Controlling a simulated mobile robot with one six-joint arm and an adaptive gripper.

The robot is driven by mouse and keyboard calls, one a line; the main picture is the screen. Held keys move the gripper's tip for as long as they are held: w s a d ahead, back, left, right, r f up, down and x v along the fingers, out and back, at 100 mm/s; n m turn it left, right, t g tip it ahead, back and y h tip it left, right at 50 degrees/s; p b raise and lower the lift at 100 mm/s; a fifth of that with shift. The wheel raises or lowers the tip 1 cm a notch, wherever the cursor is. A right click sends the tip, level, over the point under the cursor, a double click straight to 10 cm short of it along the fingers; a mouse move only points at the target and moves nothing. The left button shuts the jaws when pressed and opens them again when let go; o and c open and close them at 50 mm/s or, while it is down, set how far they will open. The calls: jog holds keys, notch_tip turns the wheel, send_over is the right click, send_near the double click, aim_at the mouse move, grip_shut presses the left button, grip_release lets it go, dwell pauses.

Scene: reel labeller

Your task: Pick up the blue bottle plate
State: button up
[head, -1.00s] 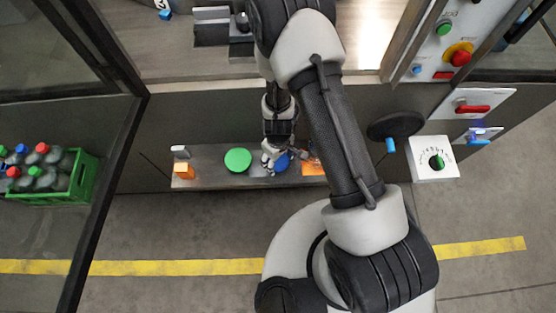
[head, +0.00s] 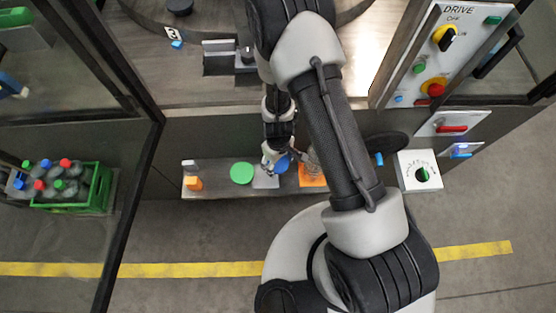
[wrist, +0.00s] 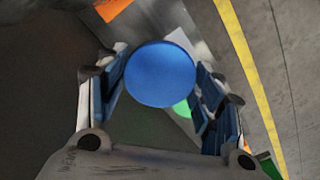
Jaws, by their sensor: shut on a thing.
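The blue bottle plate (wrist: 160,75) is a smooth blue disc held between the two fingers of my gripper (wrist: 157,92) in the wrist view. In the head view the blue plate (head: 283,164) shows as a tilted disc at my gripper (head: 272,162), above the narrow shelf (head: 215,184). My gripper is shut on it. My arm hides part of the shelf to the right.
A green round plate (head: 242,173) lies on the shelf left of my gripper. A green bottle crate (head: 95,195) is far left.

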aim_at(278, 163)
notch_tip(278, 163, up, 9)
jog(key=p, duration=0.7)
jog(key=shift+p, duration=0.4)
jog(key=shift+r, duration=0.1)
